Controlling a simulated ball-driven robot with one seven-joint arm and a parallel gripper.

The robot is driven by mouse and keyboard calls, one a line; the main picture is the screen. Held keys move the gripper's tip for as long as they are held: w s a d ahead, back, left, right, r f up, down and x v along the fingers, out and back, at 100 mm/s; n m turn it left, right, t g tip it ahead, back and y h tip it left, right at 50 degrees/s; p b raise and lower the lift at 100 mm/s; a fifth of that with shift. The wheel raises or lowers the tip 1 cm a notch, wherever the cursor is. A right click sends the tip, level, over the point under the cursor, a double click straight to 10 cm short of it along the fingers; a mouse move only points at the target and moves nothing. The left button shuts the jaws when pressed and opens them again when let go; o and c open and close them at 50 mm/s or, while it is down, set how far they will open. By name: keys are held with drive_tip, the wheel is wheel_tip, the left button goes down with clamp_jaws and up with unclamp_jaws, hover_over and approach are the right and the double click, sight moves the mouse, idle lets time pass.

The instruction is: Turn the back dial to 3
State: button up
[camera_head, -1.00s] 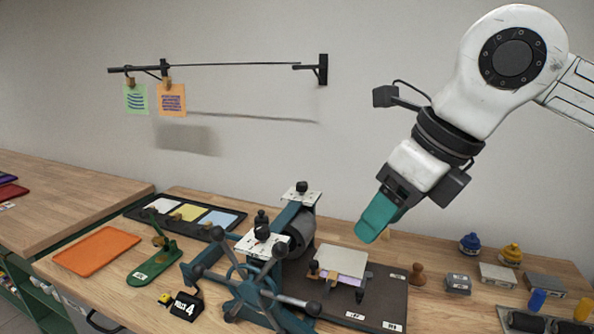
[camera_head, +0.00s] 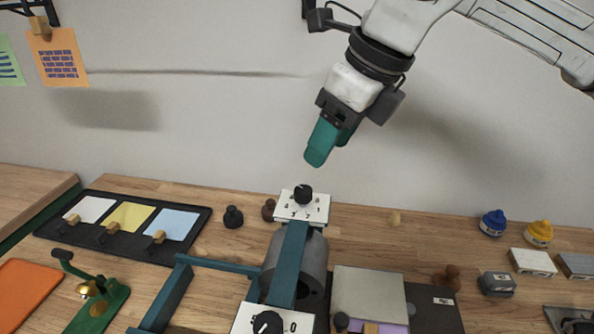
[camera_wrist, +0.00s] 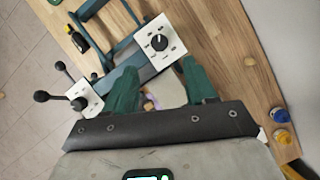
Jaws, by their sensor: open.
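The back dial (camera_head: 303,194) is a black knob on a white numbered plate (camera_head: 318,209), at the rear end of the teal press frame. It also shows in the wrist view (camera_wrist: 159,42), just beyond my fingertips. I cannot read which number it points to. My gripper (camera_head: 320,156) hangs above and slightly right of the back dial, apart from it. Its teal fingers are open and empty in the wrist view (camera_wrist: 158,68). The front dial (camera_head: 267,322) is a second black knob on a white plate, cut off at the bottom edge.
The press has a grey roller (camera_head: 290,258) under its frame. Small dark knobs (camera_head: 233,217) stand left of the back dial. A black tray (camera_head: 95,240) with coloured cards lies further left. Blue (camera_head: 493,223) and yellow (camera_head: 538,234) jars stand right. The wall is close behind.

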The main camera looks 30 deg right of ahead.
sight(304, 189)
drive_tip(key=p+x, duration=0.1)
drive_tip(key=x, duration=0.9)
drive_tip(key=c, duration=1)
